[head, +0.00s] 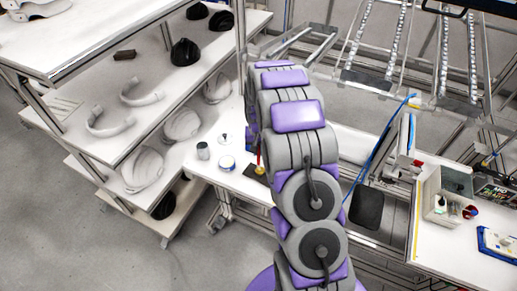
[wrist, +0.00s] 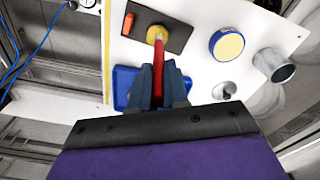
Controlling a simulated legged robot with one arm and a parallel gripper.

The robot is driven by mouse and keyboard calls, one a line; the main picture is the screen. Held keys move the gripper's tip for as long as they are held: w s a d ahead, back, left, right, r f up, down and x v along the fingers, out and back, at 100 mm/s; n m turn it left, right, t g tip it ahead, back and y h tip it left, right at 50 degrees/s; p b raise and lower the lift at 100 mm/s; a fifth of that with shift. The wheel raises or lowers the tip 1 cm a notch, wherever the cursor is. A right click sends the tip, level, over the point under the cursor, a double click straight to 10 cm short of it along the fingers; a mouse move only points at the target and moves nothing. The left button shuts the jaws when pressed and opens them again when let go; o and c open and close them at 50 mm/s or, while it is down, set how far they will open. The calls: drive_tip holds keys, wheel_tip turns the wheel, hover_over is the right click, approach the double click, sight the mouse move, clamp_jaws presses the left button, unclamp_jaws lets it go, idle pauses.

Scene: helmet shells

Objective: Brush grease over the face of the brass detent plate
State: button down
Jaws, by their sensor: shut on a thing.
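My gripper (wrist: 158,88) is shut on a red-handled brush (wrist: 158,68), seen in the wrist view. The brush points away from my fingers, its far end at a round, brass-yellow piece (wrist: 153,31), which looks like the detent plate. This piece sits on a dark base (wrist: 177,37). I cannot tell whether the bristles touch it or whether grease is on its face. In the head view the red handle (head: 258,159) shows beside my arm, above the dark base (head: 250,172); my arm hides the gripper there.
An orange bar (wrist: 128,24) lies on the dark base. A blue tin with a yellow face (wrist: 228,44), a grey cup (wrist: 273,65) and a small white dish (wrist: 224,90) stand to the right. A blue tray (wrist: 123,79) is partly behind my fingers. Shelves of helmet shells (head: 142,168) stand at left.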

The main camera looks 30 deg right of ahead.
drive_tip(key=shift+f, duration=1.1)
drive_tip(key=shift+s, duration=0.1)
